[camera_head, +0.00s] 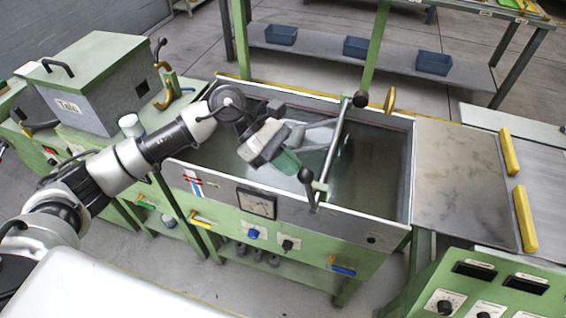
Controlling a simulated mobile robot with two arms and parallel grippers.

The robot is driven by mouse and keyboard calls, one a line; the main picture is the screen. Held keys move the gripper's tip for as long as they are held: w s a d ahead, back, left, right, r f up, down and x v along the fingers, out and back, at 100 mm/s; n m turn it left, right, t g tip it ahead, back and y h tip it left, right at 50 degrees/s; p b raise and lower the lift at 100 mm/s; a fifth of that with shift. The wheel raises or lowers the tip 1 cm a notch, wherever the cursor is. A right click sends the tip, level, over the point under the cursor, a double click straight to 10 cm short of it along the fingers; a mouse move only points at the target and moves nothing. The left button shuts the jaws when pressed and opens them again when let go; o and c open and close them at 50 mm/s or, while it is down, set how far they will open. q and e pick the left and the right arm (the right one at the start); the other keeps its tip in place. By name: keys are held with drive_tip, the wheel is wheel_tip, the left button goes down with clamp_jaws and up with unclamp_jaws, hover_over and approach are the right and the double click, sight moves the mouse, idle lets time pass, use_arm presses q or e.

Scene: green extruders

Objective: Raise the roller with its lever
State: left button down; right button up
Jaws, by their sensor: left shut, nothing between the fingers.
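The roller (334,146) is a slim metal bar lying across the water tank (385,160) from its far wall to its near wall. A lever (309,188) with a black ball knob stands at the near end of the bar, by the tank's front rim. Another black knob (360,99) is at the far end. My left gripper (328,132) is over the tank, just left of the bar, with its fingers shut and empty. It is apart from the lever knob; whether it touches the bar I cannot tell. My right gripper is out of view.
A green and grey machine box (92,85) stands at the left. A dial gauge (256,203) and knobs are on the tank's front. A flat metal plate with yellow handles (524,218) is at the right. Blue bins (355,47) sit on a shelf behind.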

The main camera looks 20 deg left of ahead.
use_arm(q)
drive_tip(key=d+y, duration=0.1)
drive_tip(key=d, duration=0.1)
drive_tip(key=d+y+b, duration=0.1)
drive_tip(key=y, duration=0.1)
drive_tip(key=d+r+y+b, duration=0.1)
drive_tip(key=d, duration=0.1)
drive_tip(key=shift+s+d, duration=0.1)
drive_tip(key=shift+d, duration=0.25)
drive_tip(key=shift+d+y+b, duration=0.6)
drive_tip(key=shift+d+b, duration=0.55)
drive_tip(key=shift+b, duration=0.05)
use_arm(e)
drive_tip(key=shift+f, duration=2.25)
use_arm(q)
drive_tip(key=shift+d+r, duration=0.1)
drive_tip(key=shift+r, duration=0.1)
drive_tip(key=a+b+v, duration=0.1)
drive_tip(key=b+v, duration=0.1)
drive_tip(key=v, duration=1.1)
drive_tip(key=shift+a+b, duration=0.15)
drive_tip(key=shift+b, duration=0.2)
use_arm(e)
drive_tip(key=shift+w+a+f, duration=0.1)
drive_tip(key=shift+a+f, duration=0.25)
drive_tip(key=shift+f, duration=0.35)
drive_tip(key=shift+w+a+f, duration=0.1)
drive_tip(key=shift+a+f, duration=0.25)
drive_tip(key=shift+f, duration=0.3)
